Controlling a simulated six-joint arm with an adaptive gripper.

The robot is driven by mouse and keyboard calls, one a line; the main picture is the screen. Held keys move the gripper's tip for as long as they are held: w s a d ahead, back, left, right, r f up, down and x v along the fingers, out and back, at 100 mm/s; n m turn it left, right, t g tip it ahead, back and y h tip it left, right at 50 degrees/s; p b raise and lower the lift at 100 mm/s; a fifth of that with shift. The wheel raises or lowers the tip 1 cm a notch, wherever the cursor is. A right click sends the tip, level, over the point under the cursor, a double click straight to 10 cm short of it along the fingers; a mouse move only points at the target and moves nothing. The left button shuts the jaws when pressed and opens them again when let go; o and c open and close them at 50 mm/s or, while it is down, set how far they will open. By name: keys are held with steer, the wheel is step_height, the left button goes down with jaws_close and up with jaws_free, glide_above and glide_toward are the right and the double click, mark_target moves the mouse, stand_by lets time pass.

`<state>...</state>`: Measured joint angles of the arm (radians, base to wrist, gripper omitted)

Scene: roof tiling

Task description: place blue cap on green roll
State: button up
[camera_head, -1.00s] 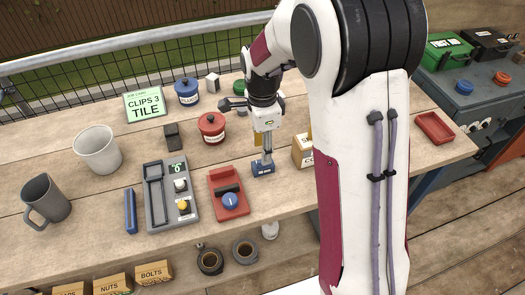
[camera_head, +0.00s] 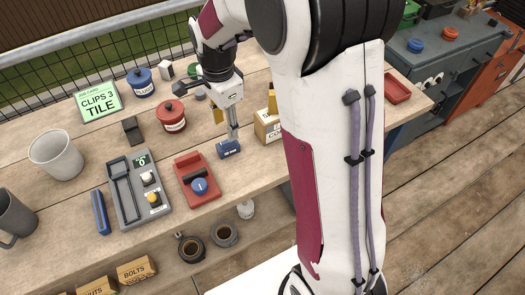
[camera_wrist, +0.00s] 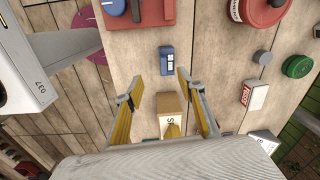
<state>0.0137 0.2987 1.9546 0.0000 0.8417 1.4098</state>
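A round blue cap (camera_head: 418,45) lies on the dark cabinet at the upper right. My gripper (camera_wrist: 161,63) is open and empty above the bench. Its yellow-sided fingers straddle the line to a small blue block (camera_wrist: 166,60), also in the head view (camera_head: 229,148).
A cardboard box (camera_head: 267,127) stands right of my gripper. A red jar (camera_head: 171,115) stands to its left. A grey device (camera_head: 135,190) and a white cup (camera_head: 57,153) are further left. A red cap (camera_head: 449,34) lies beside the blue cap. A red tray (camera_head: 396,91) sits at the right end.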

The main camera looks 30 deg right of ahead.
steer(key=s+r+n+t, duration=0.2)
steer(key=s+r+n, duration=0.5)
steer(key=s+r, duration=0.35)
steer(key=s+r+n+t, duration=0.3)
steer(key=s+n, duration=0.6)
steer(key=s, duration=0.3)
steer(key=shift+a+r, duration=0.25)
steer(key=shift+a, duration=0.05)
steer(key=shift+s, duration=0.1)
steer(key=shift+o, duration=1)
